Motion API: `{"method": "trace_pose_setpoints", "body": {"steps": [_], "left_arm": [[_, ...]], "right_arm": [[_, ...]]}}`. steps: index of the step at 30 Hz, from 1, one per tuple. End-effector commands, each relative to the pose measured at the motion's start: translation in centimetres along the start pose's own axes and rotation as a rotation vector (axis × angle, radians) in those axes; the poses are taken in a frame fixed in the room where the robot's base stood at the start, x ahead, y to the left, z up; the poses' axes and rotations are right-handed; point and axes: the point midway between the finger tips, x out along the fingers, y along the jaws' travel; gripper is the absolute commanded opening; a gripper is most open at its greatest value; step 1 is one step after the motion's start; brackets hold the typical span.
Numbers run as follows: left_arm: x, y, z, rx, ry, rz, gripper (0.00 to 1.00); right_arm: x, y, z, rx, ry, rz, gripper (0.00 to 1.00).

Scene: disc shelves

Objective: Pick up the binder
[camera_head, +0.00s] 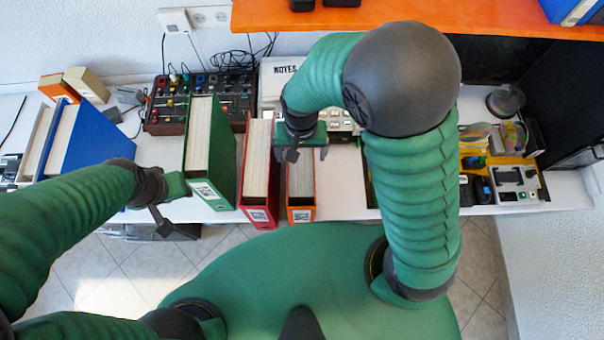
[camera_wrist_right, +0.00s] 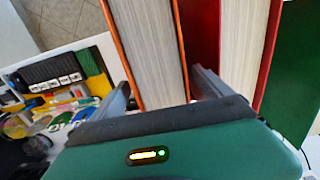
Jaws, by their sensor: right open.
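Several binders stand on the table: blue (camera_head: 85,140), green (camera_head: 222,155), red (camera_head: 258,212) and orange (camera_head: 301,212). My right gripper (camera_head: 306,154) is open above the orange binder, its fingers pointing down. In the right wrist view, the orange binder (camera_wrist_right: 152,50) lies between the open fingers (camera_wrist_right: 163,92), and the red binder (camera_wrist_right: 245,40) is just beyond the right finger. I cannot tell whether the fingers touch the orange binder. My left gripper (camera_head: 168,207) is beside the green binder's front edge; its fingers are partly hidden.
A mixer-like panel (camera_head: 180,112) with knobs sits behind the binders. An orange shelf (camera_head: 420,15) overhangs the table. A yellow tray (camera_head: 512,162) with devices lies at right. Two small boxes (camera_head: 75,85) stand at left.

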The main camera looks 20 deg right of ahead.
Motion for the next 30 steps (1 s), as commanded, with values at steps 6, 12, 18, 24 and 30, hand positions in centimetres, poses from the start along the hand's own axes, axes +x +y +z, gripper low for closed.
{"method": "trace_pose_setpoints", "body": {"steps": [6,12,18,24,30], "left_arm": [[-0.8,0.0,-0.2,0.0,0.001,0.0,0.36],[-0.7,0.0,-0.2,-0.001,0.0,0.0,0.36],[-0.7,0.0,-0.2,0.0,0.0,0.0,0.36],[-0.7,0.0,-0.2,0.0,0.0,0.0,0.36],[-0.7,0.0,-0.2,0.0,0.0,0.0,0.36]], "right_arm": [[3.6,0.3,0.5,0.001,-0.004,0.003,0.89],[4.1,0.3,0.4,0.0,0.0,0.001,0.89],[4.1,0.3,0.3,0.0,-0.001,0.0,0.69],[4.0,0.3,0.4,0.0,-0.001,0.001,0.43],[4.0,0.3,0.4,0.0,-0.001,0.001,0.17]]}}
